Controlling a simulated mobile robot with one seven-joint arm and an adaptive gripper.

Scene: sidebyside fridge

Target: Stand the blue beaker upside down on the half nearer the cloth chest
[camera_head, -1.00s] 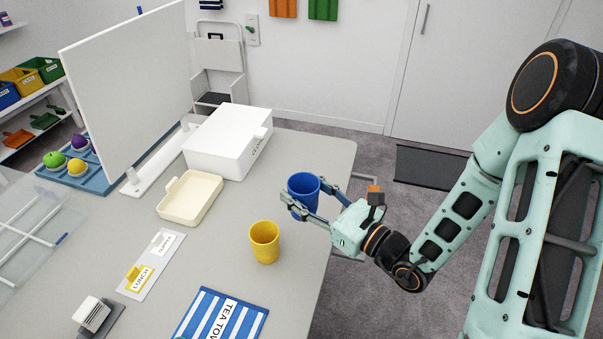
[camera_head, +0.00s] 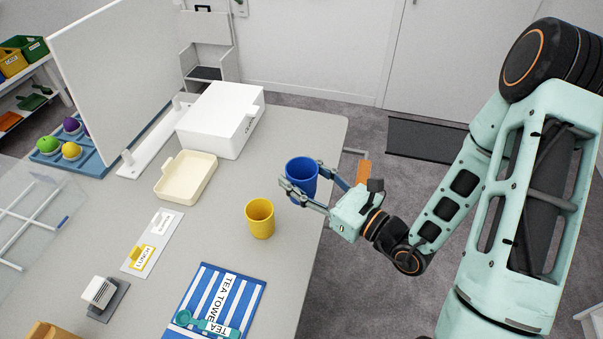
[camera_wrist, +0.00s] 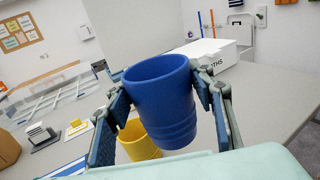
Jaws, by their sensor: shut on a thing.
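The blue beaker (camera_head: 301,180) is upright, its open mouth facing up, near the table's right edge. My gripper (camera_head: 306,192) is shut on it, with a finger on either side. The wrist view shows the beaker (camera_wrist: 160,100) between both fingers; I cannot tell how far its base is from the table. The cloth chest (camera_head: 222,120) is a white lidded box at the back of the table, partly shown in the wrist view (camera_wrist: 215,52). A grey strip (camera_head: 152,243) with two labelled parts, one white and one yellow, lies left of centre; the white-labelled part is nearer the chest.
A yellow beaker (camera_head: 260,219) stands just left of and in front of the blue one. A cream tray (camera_head: 186,178) lies before the chest. A striped tea towel (camera_head: 222,300) with a teal utensil lies at the front. A white panel (camera_head: 122,80) stands at the back left.

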